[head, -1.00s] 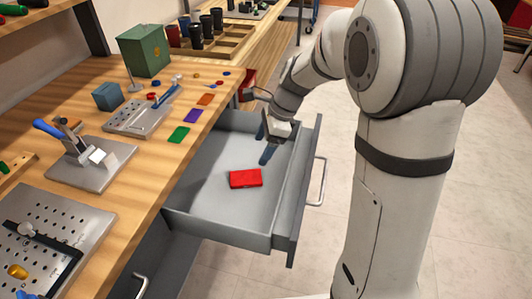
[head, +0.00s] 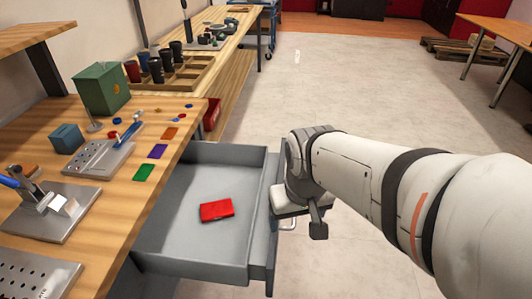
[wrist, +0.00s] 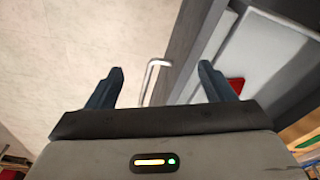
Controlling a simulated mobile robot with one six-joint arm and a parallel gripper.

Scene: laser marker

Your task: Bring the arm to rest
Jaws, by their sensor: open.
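My gripper (wrist: 160,74) is open, with its two dark blue fingers wide apart in the wrist view and nothing held. In the head view my arm reaches in from the right and its end hangs just right of the open drawer's front; the fingers are hidden there. The drawer's metal handle (wrist: 152,78) shows between the fingers in the wrist view; I cannot tell the distance. A red block (head: 217,210) lies flat inside the grey drawer (head: 185,250), apart from my gripper, and also shows in the wrist view (wrist: 236,86), partly hidden by a finger.
The wooden workbench (head: 110,190) on the left holds a green box (head: 102,90), a blue block (head: 67,138), metal fixtures and coloured plates. A wooden rack (head: 185,73) with dark cups stands farther back. Open floor (head: 370,90) lies right of the drawer.

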